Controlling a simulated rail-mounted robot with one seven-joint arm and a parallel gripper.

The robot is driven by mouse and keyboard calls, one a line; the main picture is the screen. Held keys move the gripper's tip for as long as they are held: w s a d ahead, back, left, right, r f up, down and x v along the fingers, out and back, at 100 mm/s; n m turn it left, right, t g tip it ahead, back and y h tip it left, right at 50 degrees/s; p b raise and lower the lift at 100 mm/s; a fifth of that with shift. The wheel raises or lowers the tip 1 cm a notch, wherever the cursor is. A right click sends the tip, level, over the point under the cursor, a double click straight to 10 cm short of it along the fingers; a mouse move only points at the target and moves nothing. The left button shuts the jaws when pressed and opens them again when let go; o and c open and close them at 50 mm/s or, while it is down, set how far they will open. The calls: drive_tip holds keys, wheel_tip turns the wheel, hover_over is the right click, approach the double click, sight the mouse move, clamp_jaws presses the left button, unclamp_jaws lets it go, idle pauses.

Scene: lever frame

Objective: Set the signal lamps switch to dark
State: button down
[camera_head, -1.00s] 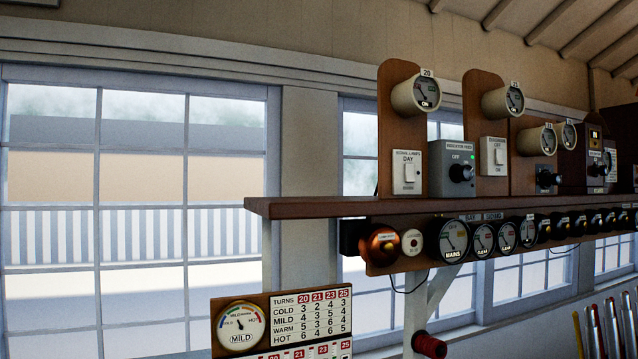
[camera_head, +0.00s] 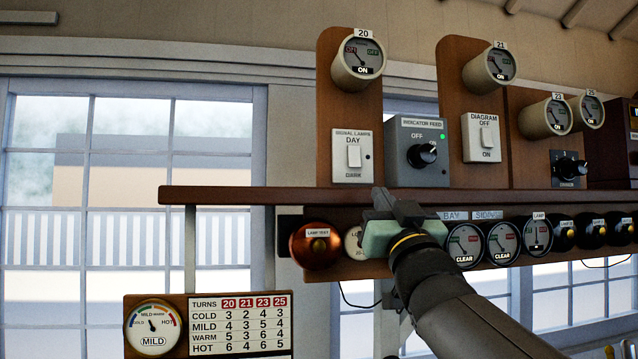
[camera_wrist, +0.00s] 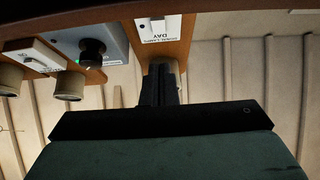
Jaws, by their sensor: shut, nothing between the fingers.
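The signal lamps switch (camera_head: 353,156) is a white plate with a rocker, marked DAY above and DARK below, on a wooden board above the shelf. Whether its rocker stands at DAY or DARK I cannot tell for sure. My gripper (camera_head: 388,200) is at the shelf's front edge, below and slightly right of the switch, apart from it. In the wrist view my gripper (camera_wrist: 161,75) points up toward the switch plate (camera_wrist: 158,27), which appears upside down with the DAY label showing. The fingers are together and empty, and hide part of the board.
Right of the switch are the indicator feed box (camera_head: 417,152) with a black knob and the diagram switch (camera_head: 481,138). The wooden shelf (camera_head: 250,195) runs below them. Dials and a copper lamp test button (camera_head: 316,246) hang under the shelf. Room in front of the shelf's left part is clear.

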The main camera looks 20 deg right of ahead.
drive_tip(key=shift+s+d+r, duration=0.1)
drive_tip(key=shift+s+r, duration=0.15)
drive_tip(key=shift+r, duration=0.2)
drive_tip(key=p, duration=0.5)
approach(354, 158)
wheel_tip(354, 158, up, 4)
drive_tip(key=w, duration=0.2)
drive_tip(key=w+p, duration=0.1)
drive_tip(key=w, duration=0.1)
drive_tip(key=shift+d+f, duration=0.2)
drive_tip(key=shift+d, duration=0.15)
drive_tip(key=shift+w+f, duration=0.1)
drive_tip(key=shift+w, duration=0.25)
